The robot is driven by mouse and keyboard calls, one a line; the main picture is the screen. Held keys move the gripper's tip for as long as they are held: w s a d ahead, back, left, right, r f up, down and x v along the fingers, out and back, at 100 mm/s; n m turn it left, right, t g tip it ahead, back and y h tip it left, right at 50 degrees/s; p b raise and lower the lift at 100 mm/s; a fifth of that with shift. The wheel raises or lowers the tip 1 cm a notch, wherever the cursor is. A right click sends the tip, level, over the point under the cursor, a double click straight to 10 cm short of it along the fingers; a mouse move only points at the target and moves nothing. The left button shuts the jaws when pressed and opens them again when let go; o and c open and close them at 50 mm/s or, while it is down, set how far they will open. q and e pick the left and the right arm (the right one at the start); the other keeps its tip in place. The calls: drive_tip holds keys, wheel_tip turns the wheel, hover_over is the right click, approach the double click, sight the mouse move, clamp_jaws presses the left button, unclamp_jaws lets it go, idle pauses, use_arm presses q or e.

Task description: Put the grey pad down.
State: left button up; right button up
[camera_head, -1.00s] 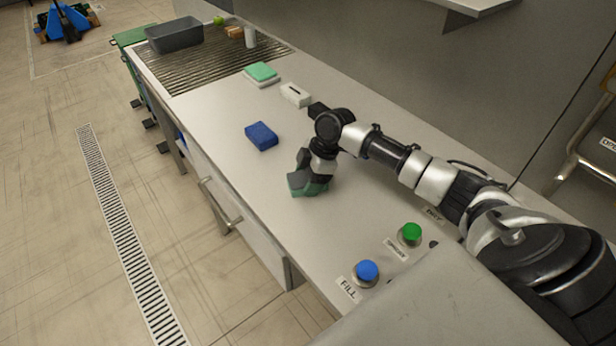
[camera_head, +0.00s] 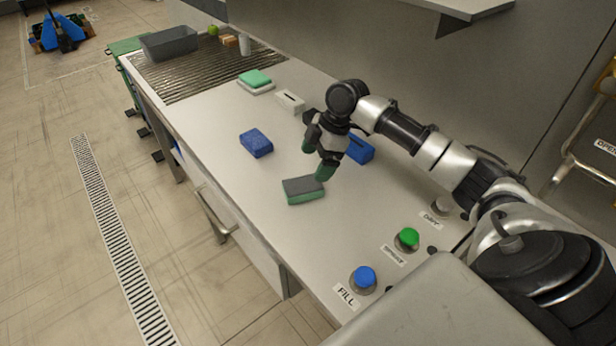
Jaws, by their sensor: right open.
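The grey pad (camera_head: 303,186), with a green lower layer, lies flat on the pale counter (camera_head: 240,205). My right gripper (camera_head: 315,160) is open and empty just behind and to the right of the pad. Its nearer finger appears close to the pad's right rear corner, and I cannot tell if they touch. My left gripper is out of view.
A blue sponge (camera_head: 256,143) lies left of the gripper; a blue block (camera_head: 360,149) is partly hidden behind it. Farther back are a white box (camera_head: 290,101), a green-topped pad (camera_head: 255,78) and a grey bin (camera_head: 170,43). Blue (camera_head: 363,279) and green (camera_head: 407,238) buttons stand in front.

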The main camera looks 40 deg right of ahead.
drive_tip(key=v, duration=0.3)
drive_tip(key=shift+d+r, duration=0.1)
drive_tip(key=shift+r, duration=0.25)
